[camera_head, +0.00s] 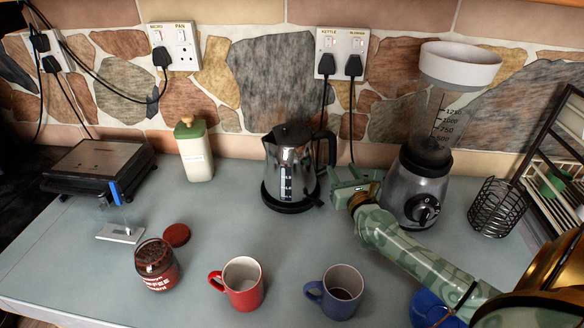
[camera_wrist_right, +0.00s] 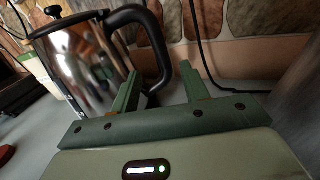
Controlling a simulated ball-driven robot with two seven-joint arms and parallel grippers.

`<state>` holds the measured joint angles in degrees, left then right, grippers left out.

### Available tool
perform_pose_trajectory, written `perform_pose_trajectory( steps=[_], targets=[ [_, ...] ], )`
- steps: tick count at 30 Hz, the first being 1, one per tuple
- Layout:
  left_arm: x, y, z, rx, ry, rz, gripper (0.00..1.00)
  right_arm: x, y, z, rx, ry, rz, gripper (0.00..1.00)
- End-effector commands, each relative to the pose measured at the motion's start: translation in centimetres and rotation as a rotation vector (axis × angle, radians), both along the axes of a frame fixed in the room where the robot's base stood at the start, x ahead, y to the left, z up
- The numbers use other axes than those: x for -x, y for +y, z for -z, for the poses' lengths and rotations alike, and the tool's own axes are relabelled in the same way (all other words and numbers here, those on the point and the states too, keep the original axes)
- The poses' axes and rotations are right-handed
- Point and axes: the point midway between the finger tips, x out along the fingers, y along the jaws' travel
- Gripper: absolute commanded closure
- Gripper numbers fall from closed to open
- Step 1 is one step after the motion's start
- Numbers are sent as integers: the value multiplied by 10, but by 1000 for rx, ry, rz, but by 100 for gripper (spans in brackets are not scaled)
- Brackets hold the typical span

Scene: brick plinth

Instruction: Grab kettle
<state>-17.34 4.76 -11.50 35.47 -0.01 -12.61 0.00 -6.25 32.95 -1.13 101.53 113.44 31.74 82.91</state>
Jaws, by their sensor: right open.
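The kettle (camera_head: 289,167) is shiny steel with a black lid, black handle and dark base. It stands upright near the wall, its handle on the right side. In the right wrist view the kettle (camera_wrist_right: 85,60) fills the upper left, with its black handle curving down near my fingers. My right gripper (camera_head: 355,183) is just right of the kettle, at about the height of its lower body. In the right wrist view my right gripper (camera_wrist_right: 160,90) has its two fingers apart, with nothing gripped between them. The handle appears beyond the left finger. My left gripper is not in view.
A blender (camera_head: 415,185) stands close right of my right gripper, with a black wire rack (camera_head: 496,207) beyond. A red mug (camera_head: 242,283), a blue mug (camera_head: 338,292) and a coffee jar (camera_head: 157,265) stand in front. A cream bottle (camera_head: 195,150) stands left of the kettle.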

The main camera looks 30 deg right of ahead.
Motion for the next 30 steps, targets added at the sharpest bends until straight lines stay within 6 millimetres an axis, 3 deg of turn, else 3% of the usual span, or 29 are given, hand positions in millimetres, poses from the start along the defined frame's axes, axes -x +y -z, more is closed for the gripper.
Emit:
perform_pose_trajectory(
  steps=[3, 11, 18, 26, 27, 30],
  targets=[
    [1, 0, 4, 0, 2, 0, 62, -22, -8, 1, 2, 0, 0, 55],
    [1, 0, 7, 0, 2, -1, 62, -44, -17, -2, 4, 0, 0, 55],
    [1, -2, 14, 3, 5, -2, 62, -78, -31, -3, 3, 2, -1, 55],
    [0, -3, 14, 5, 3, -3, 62, -84, -32, -5, 4, 3, -2, 55],
    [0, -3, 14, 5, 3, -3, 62, -84, -32, -5, 4, 3, -2, 57],
    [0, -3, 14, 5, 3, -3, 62, -83, -32, -5, 3, 2, -2, 85]
  ],
)
